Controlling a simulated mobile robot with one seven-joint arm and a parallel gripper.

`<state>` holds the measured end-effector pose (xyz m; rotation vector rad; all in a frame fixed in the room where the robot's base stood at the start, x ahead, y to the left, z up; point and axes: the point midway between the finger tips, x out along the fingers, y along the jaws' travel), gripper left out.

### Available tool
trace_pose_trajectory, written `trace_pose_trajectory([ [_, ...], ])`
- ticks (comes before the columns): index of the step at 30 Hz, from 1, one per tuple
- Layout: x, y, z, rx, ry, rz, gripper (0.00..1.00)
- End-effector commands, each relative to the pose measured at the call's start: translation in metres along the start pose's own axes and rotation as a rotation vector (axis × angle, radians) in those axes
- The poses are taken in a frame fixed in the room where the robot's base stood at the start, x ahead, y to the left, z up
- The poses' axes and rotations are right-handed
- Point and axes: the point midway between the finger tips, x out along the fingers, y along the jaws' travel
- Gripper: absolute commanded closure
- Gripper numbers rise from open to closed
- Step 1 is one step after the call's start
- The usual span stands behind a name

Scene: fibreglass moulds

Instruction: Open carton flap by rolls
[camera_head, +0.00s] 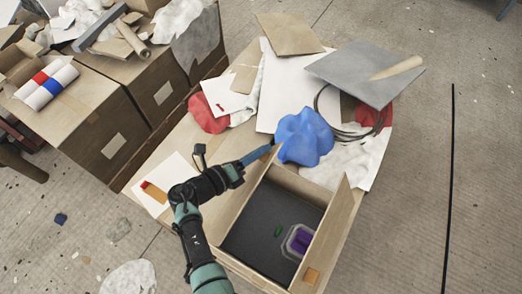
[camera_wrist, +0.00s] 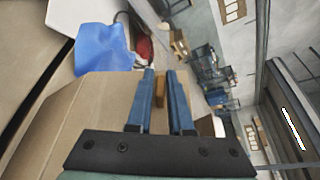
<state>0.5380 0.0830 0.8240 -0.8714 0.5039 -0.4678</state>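An open carton (camera_head: 249,203) stands at the lower middle of the head view, with a dark floor inside. Its right flap (camera_head: 330,232) stands up, with an orange tab (camera_head: 311,275) near its lower end. My gripper (camera_head: 268,152) is at the carton's far left corner, beside the blue cloth. In the wrist view its two blue fingers (camera_wrist: 162,72) are apart, and an orange-brown piece shows between them; I cannot tell whether they touch it. A cardboard panel (camera_wrist: 85,115) lies left of the fingers. White rolls with red and blue bands (camera_head: 47,84) lie on a carton at far left.
A purple item in a clear tub (camera_head: 298,242) and a small green piece (camera_head: 278,231) are inside the carton. A blue cloth (camera_head: 304,137), a grey board (camera_head: 365,73) and white sheets lie beyond it. Closed cartons (camera_head: 112,122) stand left. The floor at right is mostly clear.

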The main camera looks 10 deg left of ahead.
Motion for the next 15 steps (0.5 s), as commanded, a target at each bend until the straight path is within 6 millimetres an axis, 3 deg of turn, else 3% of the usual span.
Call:
trace_pose_trajectory([
  [1, -0.0005, 0.0004, 0.0008, 0.000, -0.002, 0.001, 0.71],
  [3, -0.0002, 0.0001, 0.0001, 0.000, 0.000, 0.000, 0.59],
  [4, -0.0001, 0.0000, -0.0002, -0.001, 0.001, 0.000, 0.57],
  [15, -0.0065, -0.0005, -0.0011, -0.002, 0.003, -0.001, 0.57],
])
